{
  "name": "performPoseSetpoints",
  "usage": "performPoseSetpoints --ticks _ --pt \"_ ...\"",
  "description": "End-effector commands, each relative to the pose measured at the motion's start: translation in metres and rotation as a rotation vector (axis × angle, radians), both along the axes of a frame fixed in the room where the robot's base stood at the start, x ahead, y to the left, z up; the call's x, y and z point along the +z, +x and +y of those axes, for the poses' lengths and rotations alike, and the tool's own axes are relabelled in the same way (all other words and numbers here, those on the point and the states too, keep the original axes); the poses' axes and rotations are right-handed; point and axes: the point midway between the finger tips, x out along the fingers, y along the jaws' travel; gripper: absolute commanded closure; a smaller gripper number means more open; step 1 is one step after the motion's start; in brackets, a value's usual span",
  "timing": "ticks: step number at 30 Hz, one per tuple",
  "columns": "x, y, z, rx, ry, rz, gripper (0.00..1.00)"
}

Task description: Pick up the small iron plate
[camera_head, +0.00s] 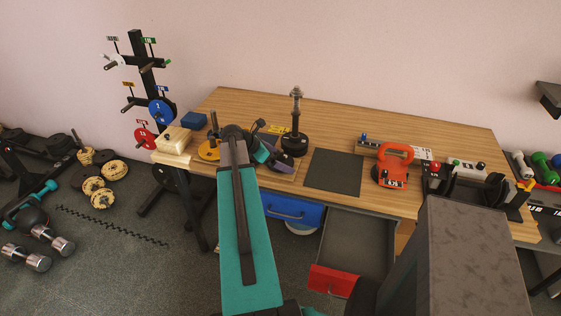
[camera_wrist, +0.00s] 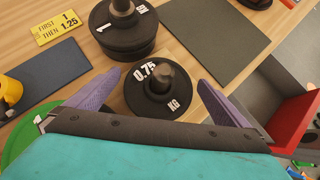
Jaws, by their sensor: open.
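The small iron plate (camera_wrist: 143,98) is a dark round disc marked 0.75 KG with a grey knob or post at its centre. It lies on the wooden table in the middle of the wrist view. My gripper (camera_wrist: 159,80) is open, with one purple finger on each side of the plate. I cannot tell whether either finger touches it. In the head view my gripper (camera_head: 263,156) is over the table's front left part, and my arm hides much around it. A larger stack of black plates (camera_wrist: 128,43) on a post stands just behind the small plate; it also shows in the head view (camera_head: 294,146).
A yellow sign (camera_wrist: 57,28) reads FIRST 1 THEN 1.25. A dark mat (camera_head: 333,172) lies right of the stack, with an orange weight (camera_head: 393,165) beyond it. An open drawer (camera_head: 352,240) with a red front juts out below. A green disc (camera_wrist: 22,138) is at lower left.

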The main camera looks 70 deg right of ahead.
Motion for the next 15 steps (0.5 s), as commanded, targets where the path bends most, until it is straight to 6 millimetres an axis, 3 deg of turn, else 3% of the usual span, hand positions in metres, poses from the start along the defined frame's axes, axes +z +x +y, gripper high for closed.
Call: performPoseSetpoints --ticks 15 --pt "-0.0052 -0.0044 -0.0037 -0.001 0.0 0.0 0.0"
